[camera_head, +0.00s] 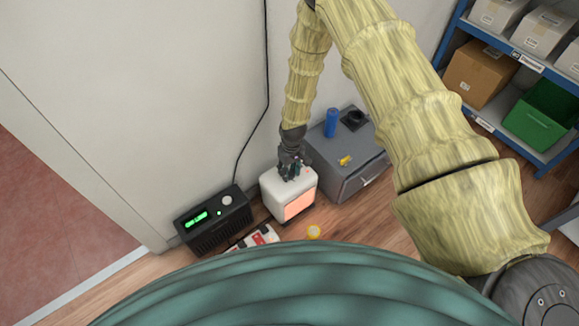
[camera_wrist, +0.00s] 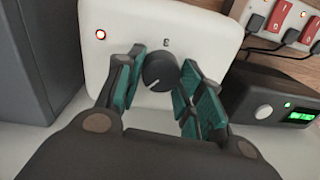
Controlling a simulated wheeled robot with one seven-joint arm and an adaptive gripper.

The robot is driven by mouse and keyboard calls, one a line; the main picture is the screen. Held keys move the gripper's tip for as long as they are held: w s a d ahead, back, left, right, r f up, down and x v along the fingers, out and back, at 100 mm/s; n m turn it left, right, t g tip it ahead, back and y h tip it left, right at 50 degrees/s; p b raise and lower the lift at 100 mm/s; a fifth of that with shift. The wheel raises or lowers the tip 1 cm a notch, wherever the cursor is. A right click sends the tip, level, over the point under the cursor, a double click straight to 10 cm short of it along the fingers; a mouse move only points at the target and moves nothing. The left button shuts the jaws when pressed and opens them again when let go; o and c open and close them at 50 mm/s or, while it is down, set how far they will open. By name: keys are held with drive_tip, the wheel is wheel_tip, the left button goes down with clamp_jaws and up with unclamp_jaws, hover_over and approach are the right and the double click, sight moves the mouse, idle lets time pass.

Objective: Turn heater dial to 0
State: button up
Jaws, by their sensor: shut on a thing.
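The heater (camera_head: 273,201) is a small white box on the floor with a glowing orange front panel. Its white top fills the middle of the wrist view (camera_wrist: 200,35), with a lit red lamp (camera_wrist: 100,34) at the left. A round black dial (camera_wrist: 161,72) sits on that top. A pale pointer line shows on the dial's lower part, and a mark like a "3" stands just beyond it; no 0 mark is visible. My gripper (camera_head: 291,164) reaches down onto the heater's top and is shut on the dial, one finger on each side. The fingers hide part of the surface around the dial.
A black box with a green display (camera_head: 213,220) stands left of the heater. A red-and-white power strip (camera_head: 256,238) and a yellow roll (camera_head: 314,232) lie in front. A grey cabinet (camera_head: 337,183) bearing a blue cylinder (camera_head: 331,122) stands close at right. A wall is behind.

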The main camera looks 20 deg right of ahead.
sight(289, 170)
drive_tip(key=n+p, duration=0.2)
drive_tip(key=n, duration=0.2)
drive_tip(key=shift+a+r+n, duration=0.1)
drive_tip(key=shift+n, duration=0.2)
drive_tip(key=shift+n+p, duration=0.5)
drive_tip(key=shift+n, duration=1.4)
drive_tip(key=o, duration=1)
drive_tip(key=r, duration=1.1)
drive_tip(key=shift+w+r, duration=0.3)
drive_tip(key=shift+r, duration=0.1)
